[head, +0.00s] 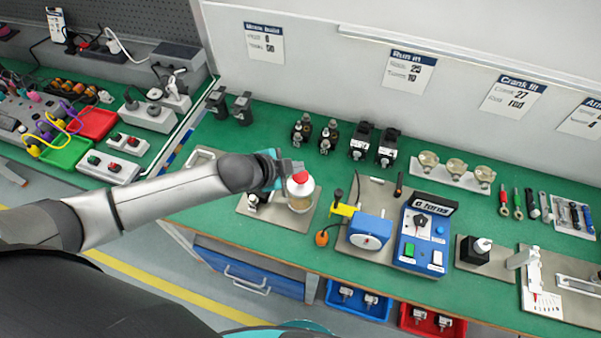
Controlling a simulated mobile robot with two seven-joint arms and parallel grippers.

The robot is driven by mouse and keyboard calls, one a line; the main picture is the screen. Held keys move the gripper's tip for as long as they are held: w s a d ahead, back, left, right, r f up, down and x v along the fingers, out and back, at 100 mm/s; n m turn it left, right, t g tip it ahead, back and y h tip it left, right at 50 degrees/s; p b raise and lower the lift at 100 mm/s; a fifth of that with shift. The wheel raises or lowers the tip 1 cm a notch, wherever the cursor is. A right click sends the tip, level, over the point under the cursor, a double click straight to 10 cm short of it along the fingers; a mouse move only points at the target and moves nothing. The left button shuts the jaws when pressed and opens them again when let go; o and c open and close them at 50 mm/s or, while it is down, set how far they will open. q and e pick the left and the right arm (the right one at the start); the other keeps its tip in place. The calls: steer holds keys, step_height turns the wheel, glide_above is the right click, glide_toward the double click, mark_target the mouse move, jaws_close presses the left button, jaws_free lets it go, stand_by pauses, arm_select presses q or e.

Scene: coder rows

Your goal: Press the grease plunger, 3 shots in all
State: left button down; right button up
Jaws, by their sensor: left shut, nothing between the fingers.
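The grease pot (299,194) is a pale, rounded container with tan contents. It stands upright on a grey plate (250,212) near the front of the green bench. Its red plunger cap (300,177) shows on top. My left gripper (294,168) is shut and empty, right at the upper back of the red cap. I cannot tell whether the fingers touch the cap or hover just over it. The wrist hides part of the plate and a small dark device left of the pot. My right gripper is not in view.
A blue motor unit (370,230) and a blue control box (423,240) stand right of the pot. Valves, black blocks and pale cups line the back. A cluttered second bench is at the left. Green bench surface (340,181) lies bare behind the pot.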

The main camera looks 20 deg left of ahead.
mark_target(296, 178)
arm_select(q)
steer(key=shift+f, duration=0.1)
steer(key=shift+f, duration=0.35)
steer(key=shift+s+f+b, duration=0.1)
steer(key=shift+f+b, duration=0.55)
steer(key=shift+f, duration=0.3)
stand_by(1.0)
steer(key=shift+r, duration=0.1)
steer(key=shift+r+p, duration=1.2)
steer(key=shift+p, duration=0.15)
steer(key=shift+r, duration=0.1)
step_height(296, 178, up, 5)
steer(key=p, duration=0.5)
